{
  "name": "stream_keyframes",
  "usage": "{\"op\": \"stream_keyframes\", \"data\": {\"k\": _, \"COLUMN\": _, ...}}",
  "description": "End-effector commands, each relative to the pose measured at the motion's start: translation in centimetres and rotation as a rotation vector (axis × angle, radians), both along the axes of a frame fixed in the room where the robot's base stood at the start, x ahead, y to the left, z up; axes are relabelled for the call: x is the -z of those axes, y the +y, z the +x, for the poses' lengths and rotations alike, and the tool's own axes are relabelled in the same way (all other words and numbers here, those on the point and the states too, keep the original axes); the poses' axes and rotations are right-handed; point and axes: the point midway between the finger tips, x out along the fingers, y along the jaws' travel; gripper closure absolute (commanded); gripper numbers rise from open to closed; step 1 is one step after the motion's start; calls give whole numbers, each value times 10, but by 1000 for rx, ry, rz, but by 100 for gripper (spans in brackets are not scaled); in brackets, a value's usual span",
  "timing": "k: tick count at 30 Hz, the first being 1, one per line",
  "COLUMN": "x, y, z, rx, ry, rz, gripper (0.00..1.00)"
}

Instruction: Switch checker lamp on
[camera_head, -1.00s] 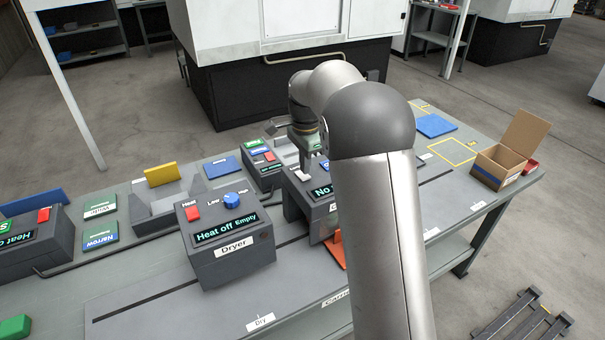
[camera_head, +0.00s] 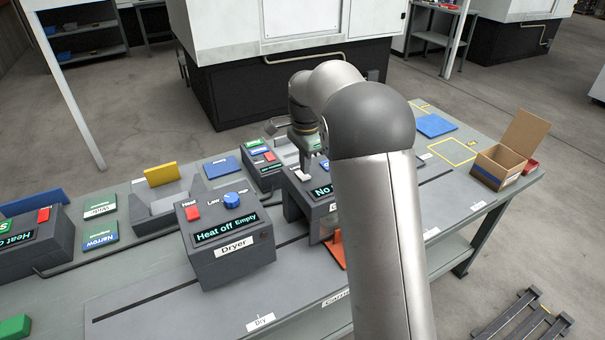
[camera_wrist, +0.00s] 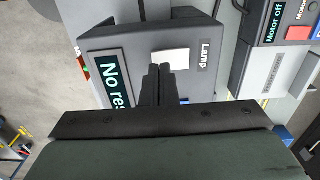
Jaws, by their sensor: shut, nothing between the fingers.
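The checker (camera_head: 299,197) is a grey box on the bench, partly hidden behind my arm. Its display (camera_head: 322,191) shows green letters beginning "No"; in the wrist view the display (camera_wrist: 113,84) reads "No res", cut off. A pale lamp switch (camera_wrist: 171,58) sits on its top face beside the "Lamp" label (camera_wrist: 204,56). My gripper (camera_wrist: 158,70) is shut and empty, its fingertips right at the near edge of the switch. I cannot tell if they touch it. In the head view my gripper (camera_head: 304,168) points down over the checker's top left.
The dryer (camera_head: 228,243) stands left of the checker, its display reading "Heat off Empty". A device with red and green buttons (camera_head: 262,165) stands behind; a "Motor off" display (camera_wrist: 275,22) shows at the wrist view's right. An open cardboard box (camera_head: 500,165) is at the bench's right end.

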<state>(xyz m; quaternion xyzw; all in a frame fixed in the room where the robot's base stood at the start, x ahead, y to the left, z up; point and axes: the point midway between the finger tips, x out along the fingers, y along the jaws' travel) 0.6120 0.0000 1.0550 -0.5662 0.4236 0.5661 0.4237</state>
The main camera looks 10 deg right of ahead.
Motion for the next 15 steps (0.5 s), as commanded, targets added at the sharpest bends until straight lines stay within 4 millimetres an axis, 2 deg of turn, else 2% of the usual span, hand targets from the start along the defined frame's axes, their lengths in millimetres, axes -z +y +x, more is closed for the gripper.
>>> {"op": "stream_keyframes", "data": {"k": 15, "x": 8, "y": 0, "z": 0, "rx": 0, "ry": 0, "rz": 0, "gripper": 100}}
